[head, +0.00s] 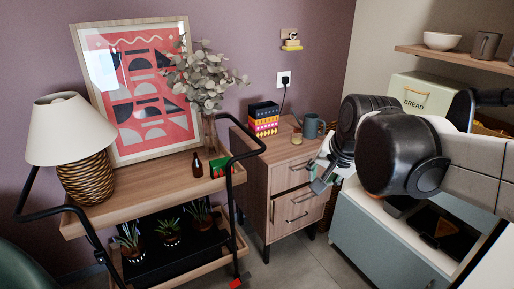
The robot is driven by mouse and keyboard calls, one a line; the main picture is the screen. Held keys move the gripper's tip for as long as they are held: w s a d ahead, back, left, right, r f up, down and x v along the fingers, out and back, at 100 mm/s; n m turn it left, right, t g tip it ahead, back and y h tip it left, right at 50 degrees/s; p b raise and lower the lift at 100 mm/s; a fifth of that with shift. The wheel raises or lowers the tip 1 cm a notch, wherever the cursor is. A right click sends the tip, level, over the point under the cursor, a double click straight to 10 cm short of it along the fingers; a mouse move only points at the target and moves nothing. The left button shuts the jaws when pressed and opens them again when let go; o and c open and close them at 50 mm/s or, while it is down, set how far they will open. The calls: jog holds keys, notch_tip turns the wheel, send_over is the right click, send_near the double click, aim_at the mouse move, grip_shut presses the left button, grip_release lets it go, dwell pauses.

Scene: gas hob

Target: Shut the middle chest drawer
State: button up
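A wooden chest of drawers (257,188) stands against the wall, right of the trolley. Its front has dark bar handles. The middle drawer (286,207) shows in the front below the top drawer (284,178); how far it stands out is hard to tell from this angle. My gripper (321,180) is in front of the chest's right side, near the height of the upper drawers, and covers part of the front. I see no clear gap between its fingers, and contact with the drawer cannot be told.
A mug (310,127) and colourful boxes (264,120) sit on the chest. A trolley (150,196) with a lamp (72,140), vase and plants stands left. A blue-grey cabinet (375,240) stands right, below a shelf (455,57). Bare floor (300,262) shows in front of the chest.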

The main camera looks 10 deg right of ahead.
jog(key=s+a+f+n, duration=0.2)
jog(key=s+n, duration=0.1)
jog(key=s, duration=0.2)
jog(key=w+d+f+m+y, duration=0.1)
jog(key=w+d+f+y, duration=0.2)
jog(key=w, duration=0.6)
jog(key=w+d+f+m+t+y, duration=0.1)
jog(key=w+d+f, duration=0.3)
jog(key=w, duration=0.5)
jog(key=w+d+f+m+y, duration=0.1)
jog(key=w+d+f+y, duration=0.1)
jog(key=w+f, duration=0.5)
jog(key=w+d+f+m+t+y+b, duration=0.1)
jog(key=w+d+f+m+t+y, duration=0.1)
jog(key=d+f, duration=0.75)
jog(key=w+d+f+m+t+y, duration=0.1)
jog(key=w+d+f+t+y, duration=0.15)
jog(key=d+f, duration=0.7)
jog(key=b+x, duration=0.1)
jog(key=x, duration=0.4)
jog(key=s+a+f+b+x, duration=0.1)
jog(key=x, duration=0.5)
jog(key=s+f+b+x, duration=0.1)
jog(key=b+x, duration=0.1)
jog(key=x, duration=0.3)
jog(key=shift+w+a+f, duration=0.2)
jog(key=shift+a+f, duration=0.1)
jog(key=shift+a, duration=0.3)
grip_shut()
